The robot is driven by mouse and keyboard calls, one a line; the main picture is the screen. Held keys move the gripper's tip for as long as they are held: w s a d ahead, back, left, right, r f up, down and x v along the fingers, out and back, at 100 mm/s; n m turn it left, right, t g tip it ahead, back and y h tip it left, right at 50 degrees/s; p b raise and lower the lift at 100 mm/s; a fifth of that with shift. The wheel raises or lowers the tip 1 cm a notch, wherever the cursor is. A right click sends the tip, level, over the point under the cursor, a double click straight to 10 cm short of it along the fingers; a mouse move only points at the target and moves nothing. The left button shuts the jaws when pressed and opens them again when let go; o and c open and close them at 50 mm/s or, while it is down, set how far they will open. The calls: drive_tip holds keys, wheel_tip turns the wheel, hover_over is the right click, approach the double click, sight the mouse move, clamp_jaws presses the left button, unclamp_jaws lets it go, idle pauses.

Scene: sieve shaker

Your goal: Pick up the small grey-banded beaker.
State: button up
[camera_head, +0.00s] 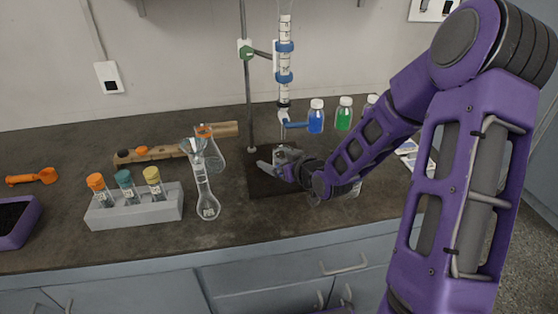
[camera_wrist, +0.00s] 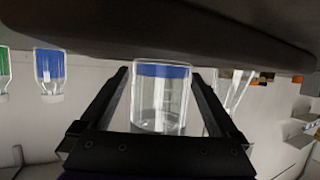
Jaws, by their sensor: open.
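My gripper (camera_head: 277,160) is open, low over the dark mat under the burette. In the wrist view, which is upside down, its two black fingers (camera_wrist: 160,76) stand on either side of a clear glass beaker (camera_wrist: 158,108). The beaker has a blue layer at its base end, and I see no clear grey band on it. I cannot tell whether the fingers touch the glass. In the head view, my gripper hides most of the spot. A small piece of clear glass (camera_head: 357,188) shows beside my wrist; I cannot tell what it is.
The burette (camera_head: 285,60) hangs on a stand (camera_head: 245,100) just behind my gripper. Bottles with blue (camera_head: 316,118) and green (camera_head: 343,115) liquid stand at the back right. A flask (camera_head: 207,195) and a grey vial rack (camera_head: 135,207) stand to the left.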

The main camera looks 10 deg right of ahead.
drive_tip(key=c, duration=1.5)
drive_tip(key=shift+r, duration=0.25)
